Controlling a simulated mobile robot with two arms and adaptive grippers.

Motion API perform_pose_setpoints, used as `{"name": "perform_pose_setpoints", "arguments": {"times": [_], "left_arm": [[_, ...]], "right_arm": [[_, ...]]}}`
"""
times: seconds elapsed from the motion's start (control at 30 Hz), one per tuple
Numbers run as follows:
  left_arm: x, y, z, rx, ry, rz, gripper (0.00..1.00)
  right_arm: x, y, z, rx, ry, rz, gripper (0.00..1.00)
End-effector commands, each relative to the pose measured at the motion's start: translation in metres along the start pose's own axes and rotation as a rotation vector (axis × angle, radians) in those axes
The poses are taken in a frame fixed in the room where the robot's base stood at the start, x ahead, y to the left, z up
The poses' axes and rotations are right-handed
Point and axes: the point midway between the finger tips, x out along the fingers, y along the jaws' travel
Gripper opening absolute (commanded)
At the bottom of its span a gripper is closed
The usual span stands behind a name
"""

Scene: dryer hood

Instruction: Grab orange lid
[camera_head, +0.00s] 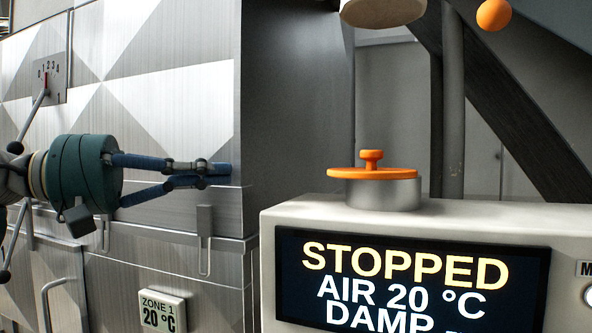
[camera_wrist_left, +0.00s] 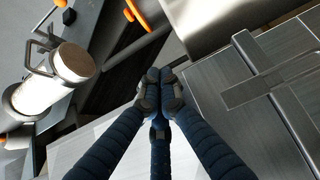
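The orange lid (camera_head: 390,174), a flat disc with a knob on top, lies on a short round metal collar (camera_head: 385,194). The collar stands on top of the white display housing. My left gripper (camera_head: 222,170) is left of the lid in the head view, pointing right, with a clear gap between them. Its blue fingers meet at the tips with nothing seen between them. The closed fingertips also show in the left wrist view (camera_wrist_left: 160,76). An orange piece at that view's top edge is cut off; I cannot tell whether it is the lid. My right gripper is not in view.
The display (camera_head: 410,282) reads STOPPED. A patterned metal panel (camera_head: 165,105) with a lever dial (camera_head: 50,78) is behind my left gripper. A round pale part (camera_head: 383,10) hangs above the lid. An orange ball (camera_head: 494,14) and dark diagonal beam (camera_head: 510,100) are at right.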

Motion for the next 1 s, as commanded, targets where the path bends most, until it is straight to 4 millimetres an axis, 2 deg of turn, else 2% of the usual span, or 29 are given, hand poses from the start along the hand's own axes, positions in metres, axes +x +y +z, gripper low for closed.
{"name": "perform_pose_setpoints", "arguments": {"times": [0.1,0.2,0.5,0.7,1.0], "left_arm": [[0.016,0.002,0.001,0.003,-0.005,-0.004,0.0],[0.035,0.003,0.002,0.001,-0.007,-0.004,0.0],[0.099,0.004,0.003,-0.001,-0.007,-0.001,0.0],[0.118,0.002,0.023,0.001,-0.006,-0.002,0.0],[0.125,0.0,0.03,-0.001,-0.004,0.0,0.0]], "right_arm": [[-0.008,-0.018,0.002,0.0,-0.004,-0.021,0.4],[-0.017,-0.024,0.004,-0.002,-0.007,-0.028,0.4],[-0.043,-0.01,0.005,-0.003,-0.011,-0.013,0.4],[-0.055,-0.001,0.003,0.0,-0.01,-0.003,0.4],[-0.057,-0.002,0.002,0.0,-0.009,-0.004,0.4]]}}
